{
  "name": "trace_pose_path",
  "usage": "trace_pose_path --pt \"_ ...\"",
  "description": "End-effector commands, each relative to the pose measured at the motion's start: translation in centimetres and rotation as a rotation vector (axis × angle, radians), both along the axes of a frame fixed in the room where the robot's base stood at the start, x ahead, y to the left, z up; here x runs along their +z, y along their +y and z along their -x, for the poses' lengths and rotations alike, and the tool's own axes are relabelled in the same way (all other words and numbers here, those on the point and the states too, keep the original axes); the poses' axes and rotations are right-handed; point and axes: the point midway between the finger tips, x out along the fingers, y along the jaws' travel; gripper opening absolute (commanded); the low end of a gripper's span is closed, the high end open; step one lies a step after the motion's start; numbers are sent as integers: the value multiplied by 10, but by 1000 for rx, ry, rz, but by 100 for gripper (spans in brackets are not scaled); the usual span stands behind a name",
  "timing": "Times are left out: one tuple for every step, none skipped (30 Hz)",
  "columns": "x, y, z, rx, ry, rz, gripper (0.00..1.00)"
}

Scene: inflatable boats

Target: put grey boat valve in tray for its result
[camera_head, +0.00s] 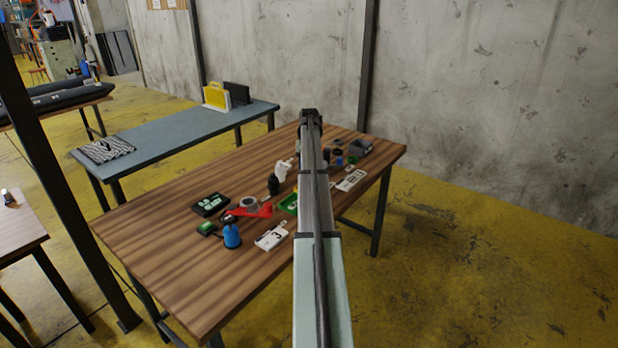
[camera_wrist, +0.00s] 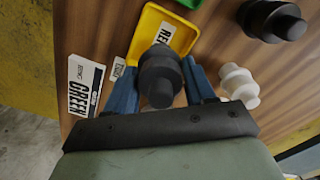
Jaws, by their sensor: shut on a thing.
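My gripper (camera_wrist: 160,72) shows in the wrist view, with its blue fingers on both sides of a dark grey boat valve (camera_wrist: 161,82). It is shut on this valve, and the valve's round end faces the camera. Behind the valve lies a yellow tray (camera_wrist: 141,36) with a white label, partly covered, starting "RE". The valve overlaps the tray's near part in the picture; its height above it is unclear.
A card reading "GREEN" (camera_wrist: 84,86) lies left, by the table edge. The head view shows a blue item (camera_head: 232,236), a red tray (camera_head: 262,210) and a green tray (camera_head: 288,204).

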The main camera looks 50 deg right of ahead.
Motion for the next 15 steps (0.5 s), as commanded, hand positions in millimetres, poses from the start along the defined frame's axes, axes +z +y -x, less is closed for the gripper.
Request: trace_pose_path --pt "-4 0 0 0 0 0 17" --pt "-5 0 0 0 0 0 17" --pt "-8 0 0 0 1 -1 17" --pt "-11 0 0 -1 1 -1 17" --pt "-14 0 0 -1 1 -2 17" --pt "-19 0 0 -1 1 -2 17" --pt "-23 0 0 -1 1 -2 17" --pt "-27 0 0 -1 1 -1 17" --pt "-32 0 0 -1 1 -1 17" --pt "-35 0 0 -1 1 -1 17" --pt "-38 0 0 -1 1 -1 17" --pt "-39 0 0 -1 1 -1 17" --pt "-40 0 0 -1 1 -1 17" --pt "-40 0 0 -1 0 0 17" --pt "-39 0 0 -1 0 0 17"
